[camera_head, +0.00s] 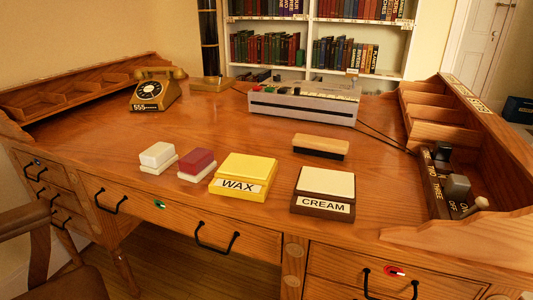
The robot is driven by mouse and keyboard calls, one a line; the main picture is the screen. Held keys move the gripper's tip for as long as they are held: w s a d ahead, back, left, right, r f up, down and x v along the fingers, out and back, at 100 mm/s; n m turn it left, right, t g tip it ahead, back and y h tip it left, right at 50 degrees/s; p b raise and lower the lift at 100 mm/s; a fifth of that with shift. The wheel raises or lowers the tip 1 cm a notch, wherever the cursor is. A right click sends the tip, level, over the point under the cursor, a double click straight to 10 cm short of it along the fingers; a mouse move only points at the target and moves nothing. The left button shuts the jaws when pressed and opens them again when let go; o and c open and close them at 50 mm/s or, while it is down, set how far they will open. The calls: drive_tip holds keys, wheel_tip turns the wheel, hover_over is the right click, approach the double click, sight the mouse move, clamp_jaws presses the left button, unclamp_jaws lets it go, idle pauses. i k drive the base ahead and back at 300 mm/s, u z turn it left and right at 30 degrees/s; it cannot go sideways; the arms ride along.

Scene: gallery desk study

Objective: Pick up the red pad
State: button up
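The red pad (197,161) is a small dark red block on a pale base. It sits upright on the wooden desk, left of centre and near the front edge. A similar white pad (156,154) stands just to its left. A yellow box labelled WAX (250,167) stands close to its right. My gripper is not in view.
A brown box labelled CREAM (326,182) and a wood-topped dark block (320,146) stand further right. Behind are a telephone (156,91) and a grey machine (305,103). Raised wooden compartments flank the desk (210,120). A chair (40,245) stands at front left.

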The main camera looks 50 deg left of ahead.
sight(195, 165)
drive_tip(key=z, duration=0.2)
drive_tip(key=k, duration=0.75)
drive_tip(key=u, duration=1.5)
